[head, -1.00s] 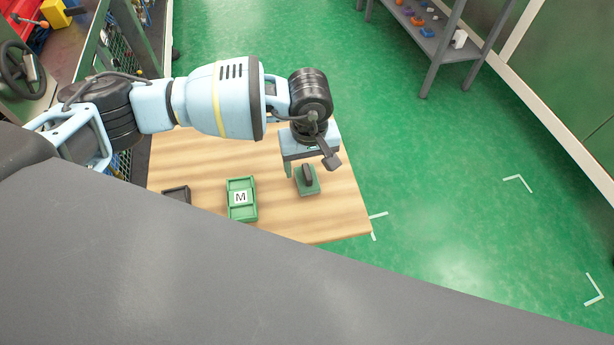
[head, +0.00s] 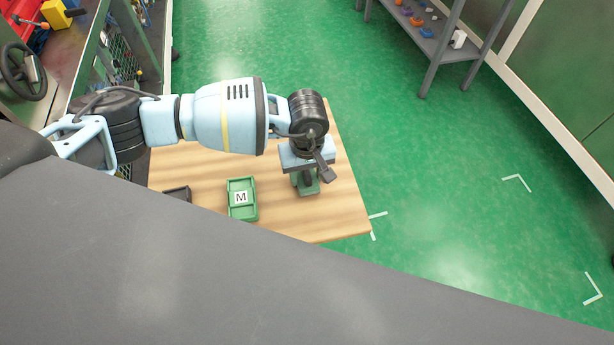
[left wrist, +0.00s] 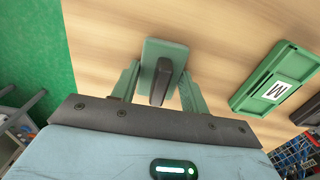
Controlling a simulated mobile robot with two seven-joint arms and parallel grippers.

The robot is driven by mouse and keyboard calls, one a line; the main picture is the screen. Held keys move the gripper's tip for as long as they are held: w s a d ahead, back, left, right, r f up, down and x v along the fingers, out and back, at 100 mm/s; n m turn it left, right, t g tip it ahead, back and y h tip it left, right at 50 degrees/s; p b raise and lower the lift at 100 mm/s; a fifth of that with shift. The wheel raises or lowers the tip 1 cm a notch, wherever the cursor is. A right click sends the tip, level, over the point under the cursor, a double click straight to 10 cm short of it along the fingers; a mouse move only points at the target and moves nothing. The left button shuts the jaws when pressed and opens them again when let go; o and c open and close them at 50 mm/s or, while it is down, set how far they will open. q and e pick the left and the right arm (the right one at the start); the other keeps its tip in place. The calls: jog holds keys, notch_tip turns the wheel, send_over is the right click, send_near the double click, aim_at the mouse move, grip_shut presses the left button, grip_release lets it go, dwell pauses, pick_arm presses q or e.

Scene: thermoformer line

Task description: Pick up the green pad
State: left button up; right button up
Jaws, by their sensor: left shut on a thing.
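The green pad (left wrist: 152,53) has a flat green plate with a dark upright handle (left wrist: 161,82) on it. In the head view the pad (head: 308,188) sits near the right end of the wooden table, partly hidden by my gripper. My left gripper (left wrist: 159,88) is over the pad with its green fingers on either side of the handle, shut on it. In the head view my left gripper (head: 306,178) points down at the pad. The pad appears to be at table level; I cannot tell whether it touches the table. My right gripper is not in view.
A green tray marked M (head: 242,212) lies on the wooden table (head: 340,215) left of the pad. A dark tray (head: 177,193) is farther left, partly hidden. A grey shelf (head: 440,48) stands at the back right. The green floor right of the table is clear.

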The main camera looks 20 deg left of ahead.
pick_arm(q)
jog(key=shift+r, duration=0.1)
jog(key=shift+r, duration=0.45)
notch_tip(320, 180, up, 2)
jog(key=shift+r, duration=0.15)
jog(key=s, duration=0.5)
jog(key=s+r, duration=0.1)
jog(key=s, duration=0.9)
jog(key=shift+s+a+r, duration=0.25)
jog(key=shift+s+a, duration=0.05)
jog(key=shift+s, duration=0.2)
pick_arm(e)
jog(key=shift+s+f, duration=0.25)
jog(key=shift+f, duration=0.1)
